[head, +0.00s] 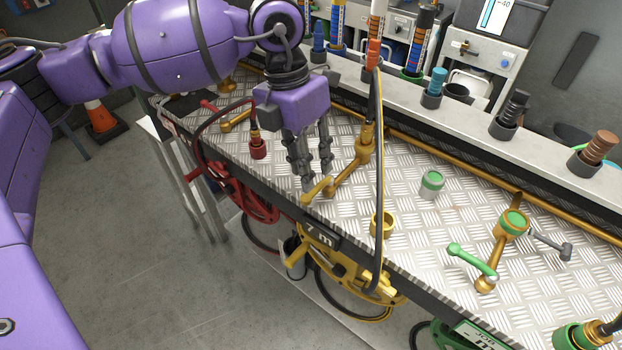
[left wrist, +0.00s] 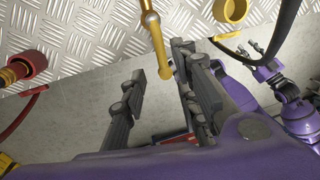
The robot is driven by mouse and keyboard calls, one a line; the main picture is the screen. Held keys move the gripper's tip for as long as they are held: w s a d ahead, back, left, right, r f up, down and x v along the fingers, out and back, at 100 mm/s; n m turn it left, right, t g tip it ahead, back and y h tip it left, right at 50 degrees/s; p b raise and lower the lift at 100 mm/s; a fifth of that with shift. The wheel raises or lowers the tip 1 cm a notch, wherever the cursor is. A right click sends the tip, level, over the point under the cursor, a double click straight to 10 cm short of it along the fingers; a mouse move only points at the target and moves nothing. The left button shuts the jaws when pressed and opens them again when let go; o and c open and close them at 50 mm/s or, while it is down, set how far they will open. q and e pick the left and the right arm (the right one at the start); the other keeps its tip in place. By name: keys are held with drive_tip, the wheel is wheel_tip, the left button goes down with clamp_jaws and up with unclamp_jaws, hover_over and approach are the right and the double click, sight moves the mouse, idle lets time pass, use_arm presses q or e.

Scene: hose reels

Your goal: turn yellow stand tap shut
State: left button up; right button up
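The yellow stand tap (head: 363,150) stands on the tread-plate bench, a brass spout or arm slanting down-left toward the bench's front edge. Its yellow lever (head: 318,190) lies at that lower end. My left gripper (head: 316,182) points down over the lever with its fingers apart. In the left wrist view the lever end (left wrist: 166,72) shows between the open fingers (left wrist: 160,85), closer to the right-hand finger; I cannot tell whether it touches. My right gripper (left wrist: 257,58) shows small in the left wrist view, off to the right, fingers seemingly apart.
A yellow hose reel (head: 340,268) hangs below the bench edge, its hose arching up beside the tap. A yellow cup (head: 383,225) stands right of it. A red coupling (head: 258,148) stands left. A green-handled tap (head: 508,225) stands further right.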

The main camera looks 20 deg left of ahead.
sight(313, 189)
use_arm(q)
drive_tip(key=shift+s+d+f, duration=0.1)
drive_tip(key=shift+d+f, duration=0.1)
drive_tip(key=shift+f, duration=0.5)
drive_tip(key=shift+w+d+f, duration=0.1)
drive_tip(key=shift+d+f, duration=0.05)
drive_tip(key=shift+f, duration=0.6)
drive_tip(key=shift+s+d+f, duration=0.1)
drive_tip(key=shift+d+f, duration=0.1)
drive_tip(key=shift+f, duration=0.5)
clamp_jaws()
